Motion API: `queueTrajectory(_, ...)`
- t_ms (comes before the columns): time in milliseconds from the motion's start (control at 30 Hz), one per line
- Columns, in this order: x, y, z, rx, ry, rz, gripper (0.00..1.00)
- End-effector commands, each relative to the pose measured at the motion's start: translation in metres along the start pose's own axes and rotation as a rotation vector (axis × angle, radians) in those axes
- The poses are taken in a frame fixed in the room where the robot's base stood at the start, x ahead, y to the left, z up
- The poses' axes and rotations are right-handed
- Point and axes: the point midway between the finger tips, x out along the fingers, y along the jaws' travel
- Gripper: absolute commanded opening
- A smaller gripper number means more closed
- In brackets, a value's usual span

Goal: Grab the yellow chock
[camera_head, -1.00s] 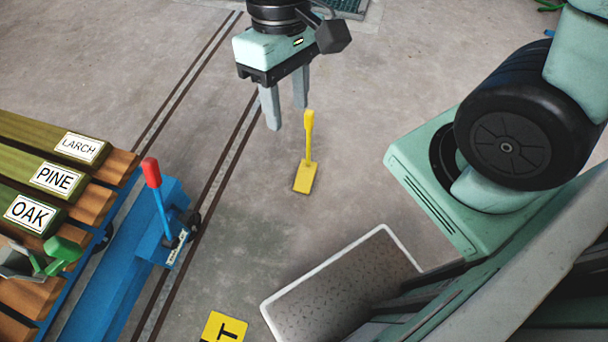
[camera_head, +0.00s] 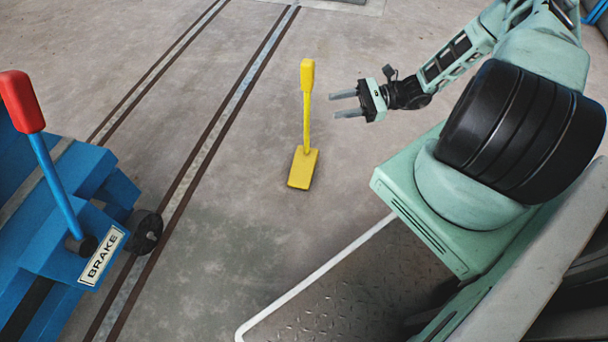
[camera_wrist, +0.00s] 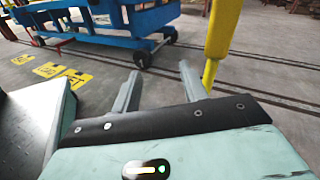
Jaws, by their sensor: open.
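The yellow chock (camera_head: 303,167) rests on the concrete floor, with its yellow handle (camera_head: 307,100) standing up from it. My gripper (camera_head: 333,104) is open and empty, to the right of the handle and apart from it in the head view, its fingers pointing left. In the wrist view, the handle (camera_wrist: 219,42) rises to the right of my open fingers (camera_wrist: 157,75), not between them. The chock's base is hidden in the wrist view.
A blue cart (camera_head: 70,215) with a red-tipped brake lever (camera_head: 25,105) stands on rails (camera_head: 215,140) at the left. A metal plate with a pale edge (camera_head: 340,300) lies in front. Yellow floor markings (camera_wrist: 47,70) show in the wrist view. Open floor surrounds the chock.

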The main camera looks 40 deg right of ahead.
Motion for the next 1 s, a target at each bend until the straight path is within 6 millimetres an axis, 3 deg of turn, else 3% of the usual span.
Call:
queueTrajectory(33, -0.015, 0.005, -0.046, 0.041, -0.036, -0.108, 0.44)
queueTrajectory(100, -0.032, 0.007, -0.077, 0.081, -0.078, -0.226, 0.44)
queueTrajectory(200, -0.051, 0.011, -0.109, 0.120, -0.124, -0.356, 0.44)
queueTrajectory(300, -0.062, 0.013, -0.127, 0.142, -0.153, -0.437, 0.44)
queueTrajectory(467, -0.061, 0.010, -0.134, 0.153, -0.172, -0.481, 0.44)
queueTrajectory(1000, 0.029, -0.037, -0.122, 0.153, -0.170, -0.477, 0.44)
